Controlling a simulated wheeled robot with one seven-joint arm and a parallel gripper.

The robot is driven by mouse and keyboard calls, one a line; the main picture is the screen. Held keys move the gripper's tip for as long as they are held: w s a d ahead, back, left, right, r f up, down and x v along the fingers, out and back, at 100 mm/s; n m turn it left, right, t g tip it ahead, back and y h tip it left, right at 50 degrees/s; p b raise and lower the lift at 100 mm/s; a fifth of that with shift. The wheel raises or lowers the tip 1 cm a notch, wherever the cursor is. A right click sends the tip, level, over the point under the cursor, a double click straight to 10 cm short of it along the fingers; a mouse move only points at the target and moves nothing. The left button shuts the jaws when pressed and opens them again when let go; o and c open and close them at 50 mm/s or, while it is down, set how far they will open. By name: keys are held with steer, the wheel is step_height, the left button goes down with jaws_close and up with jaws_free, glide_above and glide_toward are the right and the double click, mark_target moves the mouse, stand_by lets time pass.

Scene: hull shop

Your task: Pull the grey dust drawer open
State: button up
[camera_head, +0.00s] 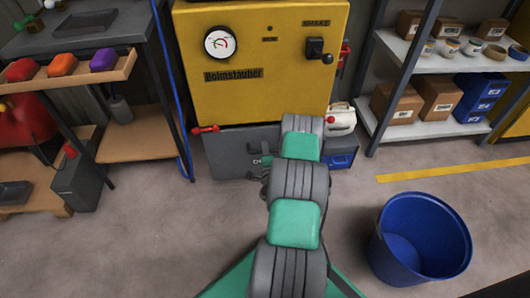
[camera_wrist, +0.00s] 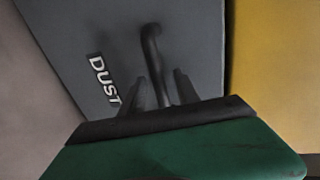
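The grey dust drawer (camera_head: 225,150) sits low under the yellow machine (camera_head: 265,90). In the head view it looks shut, its right part hidden by my arm. In the wrist view the grey drawer front (camera_wrist: 190,40) fills the middle, with a white "DUST" label (camera_wrist: 105,80) and a dark bar handle (camera_wrist: 152,45). My gripper (camera_wrist: 163,88) is at the handle, one finger on each side of its lower part. The fingers stand apart, and a gap shows beside the bar. Whether either finger touches it is unclear. My gripper is mostly hidden behind my arm in the head view.
A blue bucket (camera_head: 420,240) stands on the floor at the right. A white jug (camera_head: 341,118) and a small blue box (camera_head: 342,157) are just right of the drawer. A workbench (camera_head: 140,148) is at left, shelving (camera_head: 400,135) at right. Floor before the drawer's left is clear.

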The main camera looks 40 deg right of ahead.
jaws_close()
stand_by(0.4)
stand_by(1.0)
